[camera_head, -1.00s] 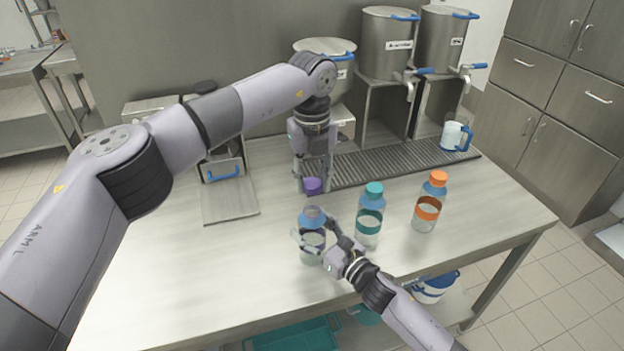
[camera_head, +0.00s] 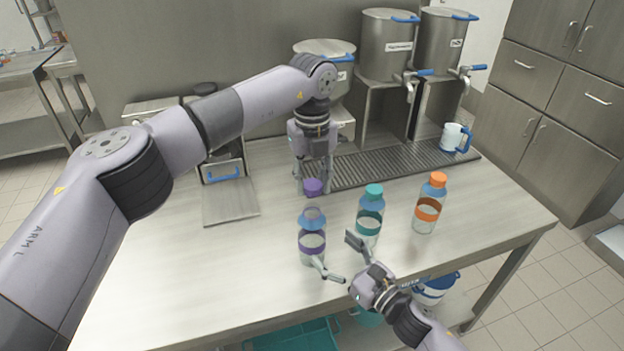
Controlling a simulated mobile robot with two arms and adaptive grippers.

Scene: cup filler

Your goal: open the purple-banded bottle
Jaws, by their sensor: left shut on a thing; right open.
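The purple-banded bottle (camera_head: 312,243) stands upright on the counter, its blue neck open at the top with no cap on it. My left gripper (camera_head: 313,185) points down behind the bottle and is shut on the purple cap (camera_head: 313,187), apart from the bottle. My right gripper (camera_head: 339,259) is open and empty at the front of the counter, just to the right of the bottle; one finger is close to the bottle's lower side, and I cannot tell whether it touches.
A teal-banded bottle (camera_head: 369,217) and an orange-banded bottle (camera_head: 429,204) stand capped to the right. Behind are a drip grate (camera_head: 400,161), steel urns (camera_head: 385,46) and a blue-handled jug (camera_head: 453,138). The counter's left part (camera_head: 160,250) is clear.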

